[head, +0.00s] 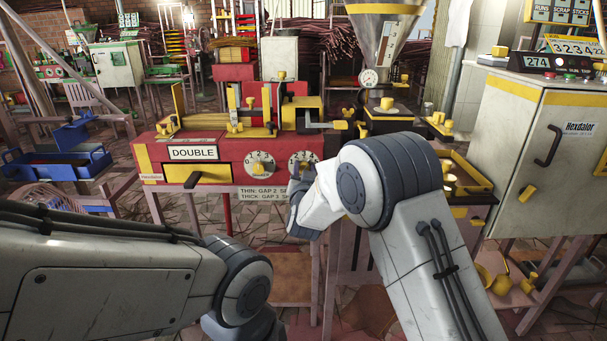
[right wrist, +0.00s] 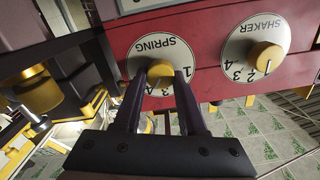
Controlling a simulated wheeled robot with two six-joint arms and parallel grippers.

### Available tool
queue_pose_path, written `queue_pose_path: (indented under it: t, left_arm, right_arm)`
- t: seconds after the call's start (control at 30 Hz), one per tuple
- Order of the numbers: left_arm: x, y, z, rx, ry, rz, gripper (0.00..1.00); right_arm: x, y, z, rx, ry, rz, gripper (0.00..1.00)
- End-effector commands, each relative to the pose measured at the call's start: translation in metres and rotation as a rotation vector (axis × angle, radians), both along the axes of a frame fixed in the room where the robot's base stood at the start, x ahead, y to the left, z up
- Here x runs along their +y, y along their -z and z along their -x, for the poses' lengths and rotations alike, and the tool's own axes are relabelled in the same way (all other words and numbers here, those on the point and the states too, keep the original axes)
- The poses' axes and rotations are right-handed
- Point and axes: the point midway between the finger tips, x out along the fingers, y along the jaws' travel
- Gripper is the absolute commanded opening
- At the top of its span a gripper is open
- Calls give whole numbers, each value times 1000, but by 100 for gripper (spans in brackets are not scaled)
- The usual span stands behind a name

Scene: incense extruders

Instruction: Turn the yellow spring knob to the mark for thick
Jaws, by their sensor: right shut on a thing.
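The yellow spring knob (right wrist: 160,73) sits at the centre of the white SPRING dial (right wrist: 162,58) on the red machine front, shown upside down in the right wrist view. My right gripper (right wrist: 160,80) is shut on this knob, one dark finger on each side. The fingers and knob cover part of the dial, so I cannot tell which number the knob points to. In the head view the SPRING dial (head: 303,158) is partly hidden by my right gripper (head: 297,172). My left arm shows at lower left, but its gripper is not in view.
The SHAKER dial (head: 260,164) with its own yellow knob (right wrist: 266,57) is beside the spring dial. A THIN/THICK sign (head: 262,194) below is partly hidden by my right arm. A grey cabinet (head: 540,135) stands at the right, a blue tray (head: 60,165) at the left.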

Motion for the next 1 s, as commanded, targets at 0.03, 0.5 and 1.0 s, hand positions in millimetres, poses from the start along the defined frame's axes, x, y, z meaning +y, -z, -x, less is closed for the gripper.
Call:
queue_pose_path:
  t: [0.03,0.5,1.0]
  left_arm:
    - [0,2,0,0,0,0,50]
    - [0,2,0,0,0,0,50]
    - [0,2,0,0,0,0,50]
  right_arm:
    - [1,1,0,1,-1,-9,0]
    - [0,0,0,2,-1,-30,0]
    - [0,0,4,1,0,-30,70]
